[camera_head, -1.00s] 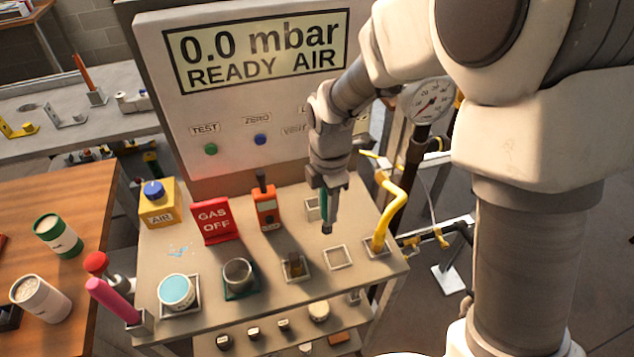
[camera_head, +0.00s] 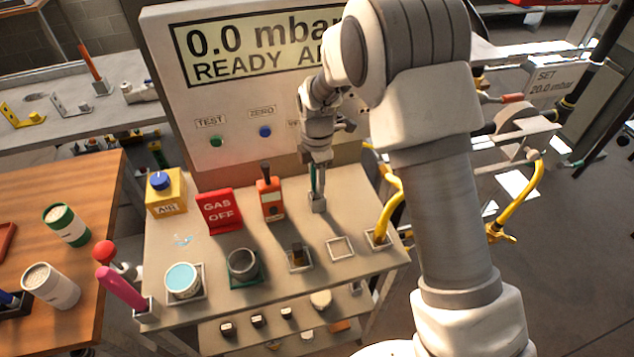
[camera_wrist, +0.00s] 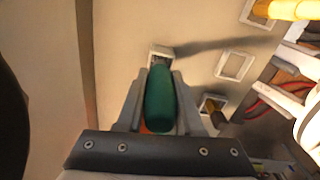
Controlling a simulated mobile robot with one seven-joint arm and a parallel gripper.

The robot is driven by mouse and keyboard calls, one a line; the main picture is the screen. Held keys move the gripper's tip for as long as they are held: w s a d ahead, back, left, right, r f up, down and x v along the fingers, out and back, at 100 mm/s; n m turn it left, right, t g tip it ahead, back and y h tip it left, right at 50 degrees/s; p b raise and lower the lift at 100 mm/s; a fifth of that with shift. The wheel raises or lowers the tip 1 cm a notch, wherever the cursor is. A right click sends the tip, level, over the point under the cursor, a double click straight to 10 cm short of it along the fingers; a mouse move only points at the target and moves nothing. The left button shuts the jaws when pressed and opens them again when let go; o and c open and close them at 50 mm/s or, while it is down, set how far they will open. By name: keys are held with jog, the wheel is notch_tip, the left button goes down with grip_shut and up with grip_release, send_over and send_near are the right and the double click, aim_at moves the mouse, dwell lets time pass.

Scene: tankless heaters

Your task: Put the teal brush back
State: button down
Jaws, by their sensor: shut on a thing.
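My gripper (camera_head: 317,164) is shut on the teal brush (camera_head: 313,180), which hangs roughly upright below it in the head view. In the wrist view the brush's green handle (camera_wrist: 160,100) lies between the two fingers. A small square holder (camera_wrist: 161,51) shows just past the brush's far end in the wrist view. In the head view the brush's lower end meets that holder at the back right of the bench. I cannot tell whether the end is inside it or just above it.
An orange meter (camera_head: 269,198) and a red GAS OFF sign (camera_head: 220,210) stand to the left. An empty square frame (camera_head: 340,248) and a holder with a brown-topped item (camera_head: 298,256) are in front. A yellow pipe (camera_head: 390,210) rises at the right.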

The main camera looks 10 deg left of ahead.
jog(key=shift+f, duration=0.7)
jog(key=shift+f, duration=0.15)
jog(key=c, duration=0.5)
grip_release()
jog(key=shift+c, duration=0.2)
